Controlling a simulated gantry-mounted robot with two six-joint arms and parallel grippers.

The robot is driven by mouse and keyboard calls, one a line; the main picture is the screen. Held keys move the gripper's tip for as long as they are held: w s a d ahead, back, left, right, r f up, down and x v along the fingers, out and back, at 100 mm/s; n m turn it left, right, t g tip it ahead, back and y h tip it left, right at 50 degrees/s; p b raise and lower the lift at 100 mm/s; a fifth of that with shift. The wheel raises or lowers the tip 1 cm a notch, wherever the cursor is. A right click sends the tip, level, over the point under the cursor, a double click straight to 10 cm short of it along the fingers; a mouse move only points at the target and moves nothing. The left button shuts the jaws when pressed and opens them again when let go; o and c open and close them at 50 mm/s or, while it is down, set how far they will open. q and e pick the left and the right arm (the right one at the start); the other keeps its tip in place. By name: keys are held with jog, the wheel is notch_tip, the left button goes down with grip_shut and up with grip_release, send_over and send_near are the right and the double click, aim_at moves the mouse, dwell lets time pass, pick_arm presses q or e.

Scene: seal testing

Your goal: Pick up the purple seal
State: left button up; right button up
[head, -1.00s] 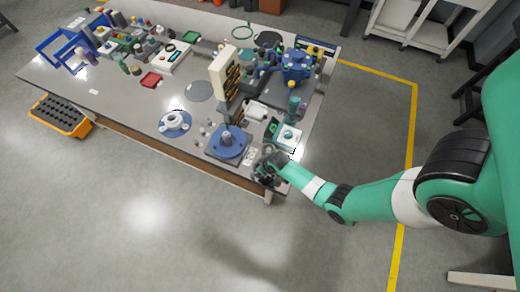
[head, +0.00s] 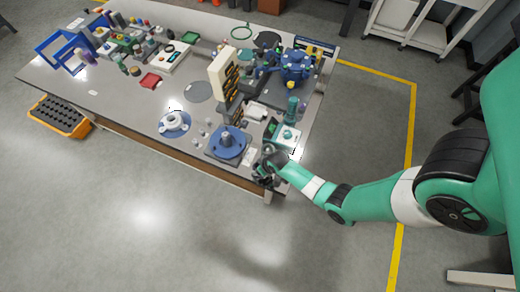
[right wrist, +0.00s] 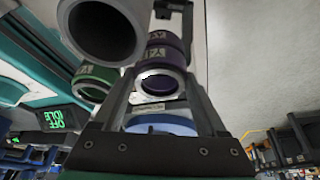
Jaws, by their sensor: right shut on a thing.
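In the right wrist view, a purple ring-shaped seal (right wrist: 163,84) with pale lettering sits between the fingers of my right gripper (right wrist: 168,72). The gripper is shut on it. A second purple band with similar lettering shows just behind it; I cannot tell whether it is a separate ring. In the head view my right gripper (head: 268,168) is at the table's near right corner, beside the blue round fixture. The seal is too small to make out there. My left gripper is not in view.
Close by in the wrist view are a grey ring (right wrist: 134,36), a green ring (right wrist: 84,92) and a lit display (right wrist: 60,118). In the head view, the blue fixture (head: 228,147) and a small device (head: 287,137) stand near the gripper.

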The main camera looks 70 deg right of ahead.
notch_tip(320, 180, up, 4)
jog(key=p, duration=0.3)
jog(key=shift+s+r, duration=0.15)
jog(key=s+a+r+p, duration=0.4)
jog(key=s+r+p, duration=0.4)
jog(key=s, duration=0.5)
jog(key=shift+r, duration=0.3)
jog(key=shift+d, duration=0.1)
